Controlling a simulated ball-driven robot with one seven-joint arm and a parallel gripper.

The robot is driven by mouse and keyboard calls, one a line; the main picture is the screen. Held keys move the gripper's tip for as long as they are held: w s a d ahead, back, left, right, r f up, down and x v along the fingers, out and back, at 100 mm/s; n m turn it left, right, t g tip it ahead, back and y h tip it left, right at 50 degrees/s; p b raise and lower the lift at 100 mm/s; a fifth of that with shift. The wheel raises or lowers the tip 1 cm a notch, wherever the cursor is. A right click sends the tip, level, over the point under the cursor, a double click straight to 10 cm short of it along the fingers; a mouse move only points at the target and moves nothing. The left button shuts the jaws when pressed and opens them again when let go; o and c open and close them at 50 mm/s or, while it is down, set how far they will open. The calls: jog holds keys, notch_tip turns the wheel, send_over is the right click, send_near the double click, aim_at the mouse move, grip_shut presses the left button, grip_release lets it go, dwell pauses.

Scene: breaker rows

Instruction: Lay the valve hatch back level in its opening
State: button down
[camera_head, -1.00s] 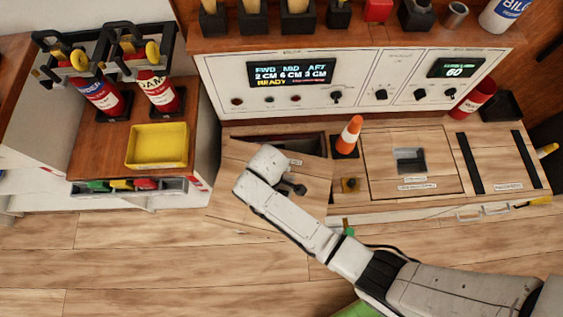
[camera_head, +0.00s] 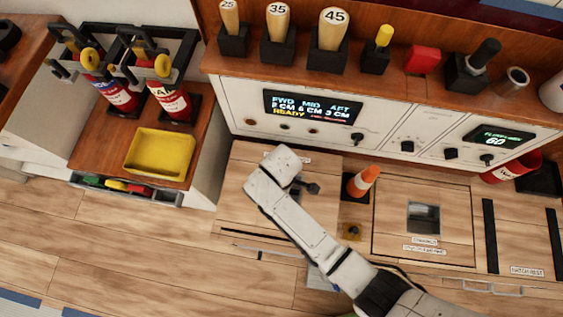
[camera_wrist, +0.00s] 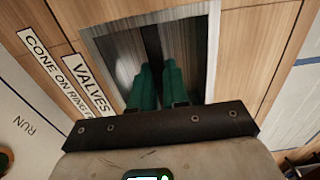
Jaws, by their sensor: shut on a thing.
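The valve hatch (camera_head: 238,190) is a light wood panel left of the cone in the head view. It looks flat in the counter, with no dark opening showing behind it. My arm covers its middle, so whether every edge is flush cannot be told. In the wrist view the hatch (camera_wrist: 245,50) shows a "VALVES" label and a square metal recess with a dark bar across it. My gripper (camera_wrist: 157,68) reaches into this recess, its green fingers shut on the bar. In the head view my wrist hides the fingers.
An orange cone (camera_head: 362,181) stands just right of the hatch, close to my arm. Another hatch (camera_head: 390,235) with a square recess lies further right. A white control panel (camera_head: 375,125) rises behind. A yellow tray (camera_head: 160,153) sits on the left cabinet.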

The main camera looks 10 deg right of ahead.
jog(key=shift+w+d+r+p, duration=0.1)
jog(key=shift+w+r+p, duration=0.1)
jog(key=shift+p, duration=0.1)
jog(key=shift+f+b, duration=2.2)
jog(key=shift+f, duration=0.8)
jog(key=shift+f+b, duration=1.55)
jog(key=shift+f, duration=0.85)
jog(key=c, duration=1.1)
grip_release()
jog(key=shift+s, duration=0.1)
jog(key=shift+o, duration=0.2)
jog(key=shift+s, duration=0.15)
notch_tip(320, 180, up, 11)
jog(key=p, duration=0.3)
jog(key=shift+f, duration=0.1)
